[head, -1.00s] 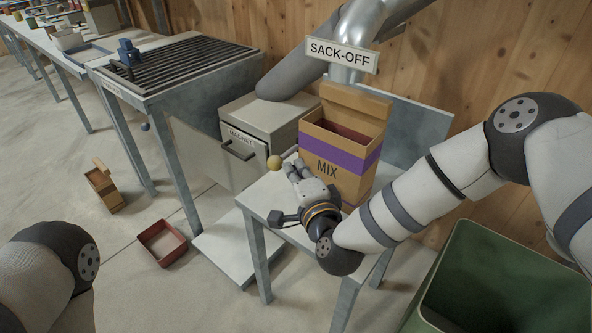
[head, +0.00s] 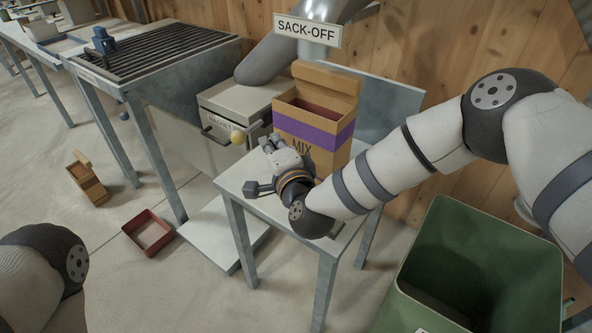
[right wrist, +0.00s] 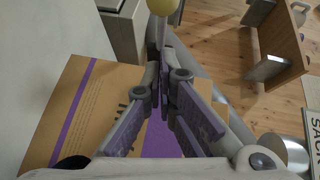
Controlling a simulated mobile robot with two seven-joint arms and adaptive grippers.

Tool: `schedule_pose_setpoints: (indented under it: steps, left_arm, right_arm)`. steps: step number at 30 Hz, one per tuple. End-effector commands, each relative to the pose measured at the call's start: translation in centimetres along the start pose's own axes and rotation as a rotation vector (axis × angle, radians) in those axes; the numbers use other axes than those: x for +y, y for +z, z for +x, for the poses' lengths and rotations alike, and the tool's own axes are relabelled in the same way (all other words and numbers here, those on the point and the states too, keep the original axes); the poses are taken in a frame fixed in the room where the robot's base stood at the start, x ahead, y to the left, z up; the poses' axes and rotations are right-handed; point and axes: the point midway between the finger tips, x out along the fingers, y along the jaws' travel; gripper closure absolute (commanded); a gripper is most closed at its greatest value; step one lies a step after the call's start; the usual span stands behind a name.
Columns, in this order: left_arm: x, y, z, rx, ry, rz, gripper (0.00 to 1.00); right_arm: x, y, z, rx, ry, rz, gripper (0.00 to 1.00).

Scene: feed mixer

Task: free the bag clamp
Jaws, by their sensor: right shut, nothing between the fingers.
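A brown MIX bag (head: 330,158) with a purple band stands upright and open-topped on a small grey table under the SACK-OFF spout. A thin rod with a yellow ball knob (head: 237,137) sticks out left of the bag; I cannot tell whether it is the clamp's lever. The clamp itself is not clearly seen. My right gripper (head: 267,144) is shut and empty, in front of the bag and right of the knob. In the right wrist view the knob (right wrist: 163,6) and rod lie beyond the fingertips (right wrist: 161,78). My left gripper is out of view.
The grey MAGNET box (head: 250,97) with its handle stands behind the knob. A green bin (head: 480,225) is at the right front. A red tray (head: 149,232) and a small wooden box (head: 88,180) lie on the floor. The table's front left (head: 232,177) is clear.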

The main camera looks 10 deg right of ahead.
Motion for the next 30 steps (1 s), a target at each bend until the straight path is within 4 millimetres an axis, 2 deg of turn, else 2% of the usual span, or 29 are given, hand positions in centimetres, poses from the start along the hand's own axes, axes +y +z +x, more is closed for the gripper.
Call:
schedule_pose_setpoints:
  steps: [1,6,12,17,30]
  left_arm:
    - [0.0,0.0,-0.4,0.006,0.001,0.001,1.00]
    - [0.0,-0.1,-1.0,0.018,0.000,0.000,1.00]
    - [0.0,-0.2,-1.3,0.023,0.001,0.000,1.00]
    - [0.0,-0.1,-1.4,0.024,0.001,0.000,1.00]
    - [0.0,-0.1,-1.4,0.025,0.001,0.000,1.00]
  right_arm:
    - [-0.2,0.1,-1.5,-0.005,0.002,0.000,1.00]
    - [-0.2,0.1,-5.7,-0.004,0.002,0.000,1.00]
    - [0.0,0.1,-9.0,-0.003,0.002,0.000,1.00]
    - [0.1,0.0,-9.9,-0.001,0.002,0.000,1.00]
    - [0.2,0.1,-10.0,-0.004,0.006,-0.004,1.00]
